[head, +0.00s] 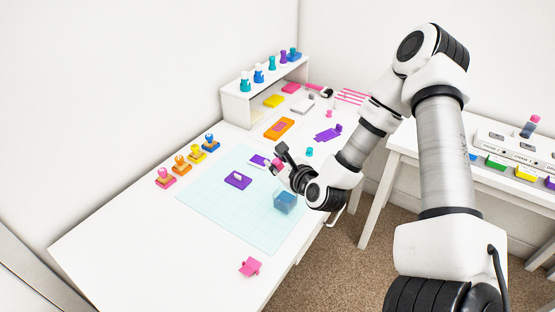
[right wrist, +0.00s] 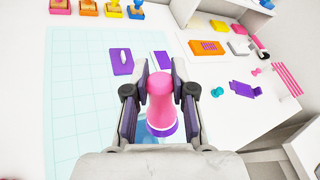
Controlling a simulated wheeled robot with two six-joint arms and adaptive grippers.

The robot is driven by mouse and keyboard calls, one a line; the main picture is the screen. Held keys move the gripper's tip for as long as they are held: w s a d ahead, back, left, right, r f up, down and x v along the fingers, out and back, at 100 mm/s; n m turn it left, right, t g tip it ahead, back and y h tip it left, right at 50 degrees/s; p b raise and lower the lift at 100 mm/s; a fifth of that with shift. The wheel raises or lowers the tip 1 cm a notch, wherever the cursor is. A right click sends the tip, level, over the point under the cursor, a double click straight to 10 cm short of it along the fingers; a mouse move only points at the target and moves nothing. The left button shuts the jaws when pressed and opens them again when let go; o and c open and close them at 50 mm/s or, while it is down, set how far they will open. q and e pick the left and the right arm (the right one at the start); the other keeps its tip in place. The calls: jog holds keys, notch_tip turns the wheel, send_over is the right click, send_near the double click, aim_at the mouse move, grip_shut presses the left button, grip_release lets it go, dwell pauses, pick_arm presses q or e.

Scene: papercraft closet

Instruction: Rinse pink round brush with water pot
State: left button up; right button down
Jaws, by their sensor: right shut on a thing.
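My right gripper (head: 281,160) is above the cutting mat, and its jaws are shut on the pink round brush (right wrist: 160,88). In the right wrist view the brush is pink with a rounded end and a purple band at its lower end, between the two fingers. In the head view only a little pink (head: 276,163) shows at the fingers. The water pot (head: 285,202) is a clear blue block-shaped pot on the mat, below the gripper. Part of it shows behind the brush in the right wrist view. I cannot tell whether the brush touches it. My left gripper is not in view.
The pale blue mat (head: 205,204) carries a purple stamp pad (head: 237,180). Several stamps stand left of it, and a pink piece (head: 250,267) lies near the front edge. A white shelf (head: 235,108) with bottles stands behind. The table's left front is clear.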

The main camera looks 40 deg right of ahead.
jog(key=shift+w+a+f+b, duration=0.1)
jog(key=shift+f+b, duration=4.1)
jog(key=shift+f, duration=0.6)
jog(key=shift+r, duration=0.1)
